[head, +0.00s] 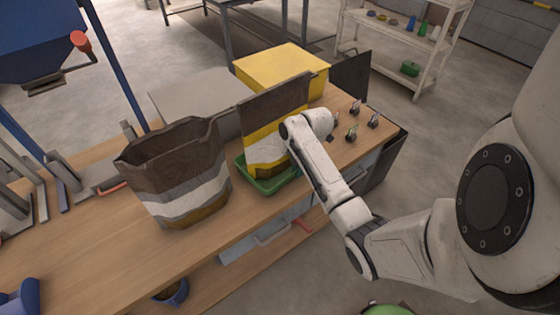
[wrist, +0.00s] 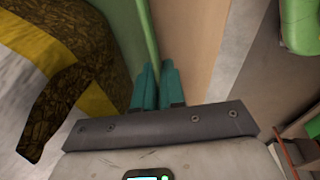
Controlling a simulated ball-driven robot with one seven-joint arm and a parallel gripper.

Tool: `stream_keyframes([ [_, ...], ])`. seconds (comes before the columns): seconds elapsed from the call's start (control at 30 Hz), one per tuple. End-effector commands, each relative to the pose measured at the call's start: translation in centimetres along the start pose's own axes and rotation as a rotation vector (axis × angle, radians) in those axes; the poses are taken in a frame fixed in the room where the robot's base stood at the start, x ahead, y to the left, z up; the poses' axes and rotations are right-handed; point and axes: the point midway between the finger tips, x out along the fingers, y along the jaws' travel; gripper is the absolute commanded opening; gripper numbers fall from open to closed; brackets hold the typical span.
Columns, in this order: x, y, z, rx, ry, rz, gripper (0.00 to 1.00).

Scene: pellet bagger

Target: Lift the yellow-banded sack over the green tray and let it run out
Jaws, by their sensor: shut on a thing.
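The yellow-banded sack (head: 263,135), dark brown at the top with a yellow and a white band, stands nearly upright in the green tray (head: 262,184) on the bench. In the wrist view the sack (wrist: 75,50) fills the left side, beside my fingers and not between them. My gripper (wrist: 158,82) has its two teal fingers closed on a thin green edge (wrist: 149,42), which looks like the tray's rim. In the head view my wrist hides the fingers and part of the sack's right side.
A brown sack with white and tan bands (head: 185,190) stands open left of the tray. A grey box (head: 200,100) and a yellow box (head: 280,68) are behind. Several small clips or knobs (head: 352,133) lie at the right.

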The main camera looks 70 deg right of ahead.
Motion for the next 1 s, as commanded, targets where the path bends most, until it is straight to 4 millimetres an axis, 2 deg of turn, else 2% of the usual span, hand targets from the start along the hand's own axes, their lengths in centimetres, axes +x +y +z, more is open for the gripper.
stream_keyframes([
  [0.27,-0.3,0.1,0.0,-0.001,-0.001,0.0,0.0],
  [0.53,-3.3,0.4,-0.4,-0.001,-0.001,0.004,0.0],
  [0.77,-7.0,-1.9,-0.9,0.0,-0.001,0.006,0.0],
  [0.9,-10.3,-3.8,-1.5,0.001,-0.001,0.005,0.0],
  [1.0,-11.5,-5.6,-1.9,0.004,0.003,0.0,0.0],
])
